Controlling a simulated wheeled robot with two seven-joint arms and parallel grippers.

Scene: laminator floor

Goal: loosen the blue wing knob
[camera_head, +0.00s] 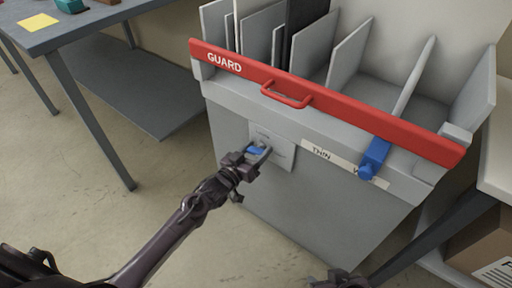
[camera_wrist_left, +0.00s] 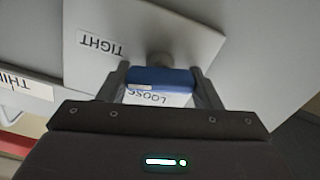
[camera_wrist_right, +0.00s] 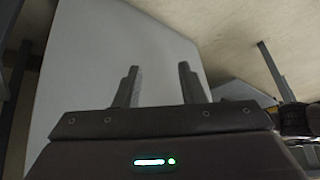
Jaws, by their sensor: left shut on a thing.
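The blue wing knob (camera_head: 255,150) sits on a light plate (camera_head: 284,156) on the front of the grey machine. My left gripper (camera_head: 258,152) is shut on the knob. In the left wrist view the knob (camera_wrist_left: 162,78) lies as a blue bar between the two fingers, in front of a short grey shaft. The plate (camera_wrist_left: 140,40) there carries the words TIGHT and LOOSE, seen upside down. My right gripper (camera_wrist_right: 158,85) is open and empty in the right wrist view, with a pale panel behind it.
A blue slider (camera_head: 374,158) sits at the right by a THIN label (camera_head: 321,154). A grey table (camera_head: 60,35) stands left, a cardboard box (camera_head: 485,255) lower right.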

